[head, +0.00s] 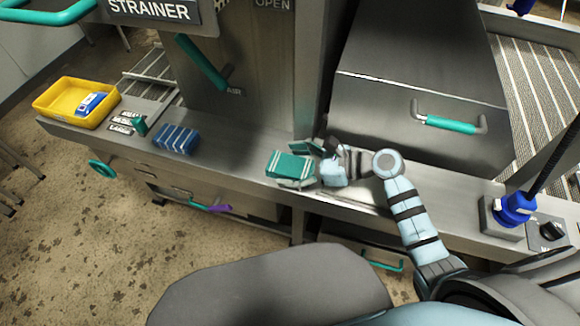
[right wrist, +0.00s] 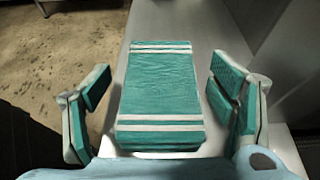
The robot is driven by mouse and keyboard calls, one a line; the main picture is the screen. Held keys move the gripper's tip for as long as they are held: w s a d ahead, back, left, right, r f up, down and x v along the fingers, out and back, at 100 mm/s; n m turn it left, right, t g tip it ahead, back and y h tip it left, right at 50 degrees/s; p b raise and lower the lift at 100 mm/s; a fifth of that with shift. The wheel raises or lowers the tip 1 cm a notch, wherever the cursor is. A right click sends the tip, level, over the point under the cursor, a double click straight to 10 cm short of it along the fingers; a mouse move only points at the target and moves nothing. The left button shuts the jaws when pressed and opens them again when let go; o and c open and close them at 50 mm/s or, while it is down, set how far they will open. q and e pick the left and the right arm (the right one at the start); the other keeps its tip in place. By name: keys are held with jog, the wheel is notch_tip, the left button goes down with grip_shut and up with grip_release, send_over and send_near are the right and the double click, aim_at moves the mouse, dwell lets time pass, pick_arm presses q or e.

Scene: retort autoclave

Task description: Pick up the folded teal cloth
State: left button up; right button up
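The folded teal cloth (head: 287,163) with white stripes lies on the steel ledge in the head view. In the right wrist view the cloth (right wrist: 160,85) is a thick folded block lying lengthwise between the fingers. My right gripper (head: 303,165) is open, with one teal-padded finger on each side of the cloth. The right wrist view shows a gap between the cloth and each finger of the gripper (right wrist: 160,80). The cloth's near end is close to the palm; whether it touches is hidden. My left gripper is not in view.
A blue striped folded cloth (head: 176,139) lies further left on the ledge, beside small labelled plates (head: 124,120) and a yellow tray (head: 52,115) holding a blue-and-white item. A hooded box with a teal handle (head: 450,124) stands behind my right arm. A blue-based lever (head: 515,208) is at right.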

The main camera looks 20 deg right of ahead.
jog(key=c, duration=1)
jog(key=shift+c, duration=0.2)
